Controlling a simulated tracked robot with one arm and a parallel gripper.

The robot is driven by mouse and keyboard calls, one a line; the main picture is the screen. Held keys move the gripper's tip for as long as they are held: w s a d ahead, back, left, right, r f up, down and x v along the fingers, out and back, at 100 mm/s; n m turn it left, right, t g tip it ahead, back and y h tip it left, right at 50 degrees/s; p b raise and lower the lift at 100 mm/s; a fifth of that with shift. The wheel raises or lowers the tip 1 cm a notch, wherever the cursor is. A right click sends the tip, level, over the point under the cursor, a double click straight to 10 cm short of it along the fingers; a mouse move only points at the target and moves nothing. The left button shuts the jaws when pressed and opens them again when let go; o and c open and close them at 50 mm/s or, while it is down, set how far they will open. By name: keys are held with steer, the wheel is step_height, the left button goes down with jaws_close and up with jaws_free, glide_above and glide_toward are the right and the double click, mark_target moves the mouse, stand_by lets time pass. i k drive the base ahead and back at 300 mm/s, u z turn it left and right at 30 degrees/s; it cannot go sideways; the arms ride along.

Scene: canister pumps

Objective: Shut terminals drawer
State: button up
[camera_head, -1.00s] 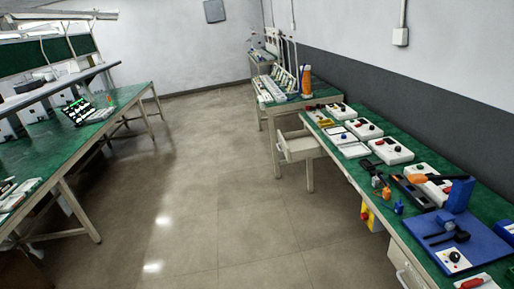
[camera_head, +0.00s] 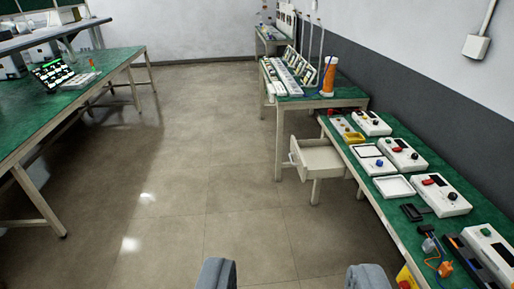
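A light beige drawer (camera_head: 318,158) stands pulled out from under the far part of the right-hand green-topped table (camera_head: 405,222). It juts left into the aisle, and its open top shows no clear contents. Its front panel (camera_head: 298,160) with a small handle faces left. My gripper (camera_head: 290,275) shows at the bottom edge as two grey fingers set wide apart, with only floor between them. It is open and empty, well short of the drawer. Whether this is the terminals drawer cannot be read from any label.
Several white control boxes (camera_head: 403,156) and trays stand on the right table. A second green table (camera_head: 340,101) with an orange bottle (camera_head: 327,77) is behind the drawer. Another green table (camera_head: 60,110) with a laptop (camera_head: 52,73) is at left. The aisle floor (camera_head: 200,170) is clear.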

mark_target(314, 158)
steer(key=u, duration=0.1)
steer(key=i, duration=2.35)
steer(key=u, duration=0.2)
